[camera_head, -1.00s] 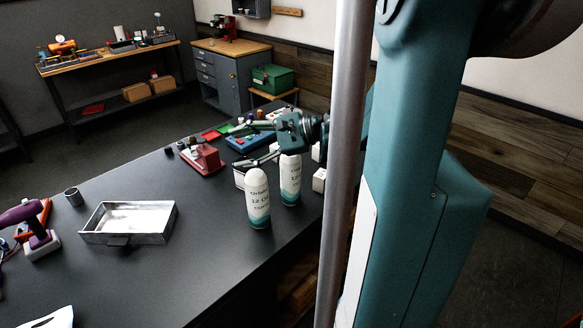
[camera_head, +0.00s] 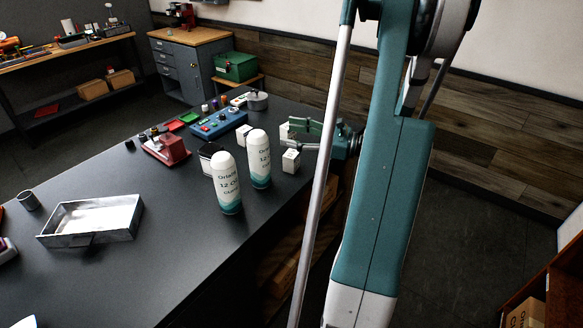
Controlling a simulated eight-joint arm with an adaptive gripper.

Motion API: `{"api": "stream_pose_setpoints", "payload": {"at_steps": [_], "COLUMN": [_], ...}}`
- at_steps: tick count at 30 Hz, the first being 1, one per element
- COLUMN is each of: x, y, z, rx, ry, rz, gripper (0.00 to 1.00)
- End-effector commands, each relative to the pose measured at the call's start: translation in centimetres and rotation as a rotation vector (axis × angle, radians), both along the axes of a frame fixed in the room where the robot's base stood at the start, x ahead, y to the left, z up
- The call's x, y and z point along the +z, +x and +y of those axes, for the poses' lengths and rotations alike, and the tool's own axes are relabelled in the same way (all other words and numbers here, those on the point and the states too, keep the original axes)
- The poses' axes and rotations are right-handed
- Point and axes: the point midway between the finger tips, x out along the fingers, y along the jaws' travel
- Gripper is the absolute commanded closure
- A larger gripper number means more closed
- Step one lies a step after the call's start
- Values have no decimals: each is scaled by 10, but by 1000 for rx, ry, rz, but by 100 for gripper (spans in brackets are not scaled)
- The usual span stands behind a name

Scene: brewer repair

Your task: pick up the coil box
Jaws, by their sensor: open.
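Several small white boxes stand near the right edge of the dark bench; I cannot read which is the coil box. One white box (camera_head: 291,161) is just below my gripper in the picture, and another white box (camera_head: 244,136) stands to its left. My gripper (camera_head: 284,137) reaches in from the right, fingers open and pointing left. A pale shape shows by its upper finger; I cannot tell whether it is a box between the fingers.
Two white-and-teal cans (camera_head: 226,186) (camera_head: 259,160) stand in front. A metal tray (camera_head: 92,221), a cup (camera_head: 28,201), a red device (camera_head: 166,150) and a blue control box (camera_head: 218,125) are on the bench.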

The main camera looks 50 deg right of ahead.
Motion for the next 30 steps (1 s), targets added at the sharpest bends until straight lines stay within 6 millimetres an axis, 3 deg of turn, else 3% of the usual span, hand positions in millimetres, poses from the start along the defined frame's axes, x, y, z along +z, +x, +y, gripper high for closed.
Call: {"api": "stream_pose_setpoints", "payload": {"at_steps": [1, 6, 15, 20, 30], "x": [-24, -72, -133, -144, -143], "y": [-6, -22, -44, -47, -48], "z": [-7, -26, -46, -50, -50], "rx": [-18, -71, -139, -153, -154], "ry": [14, 57, 109, 120, 122], "rz": [6, 27, 56, 61, 62], "gripper": [45, 45, 45, 45, 45]}}
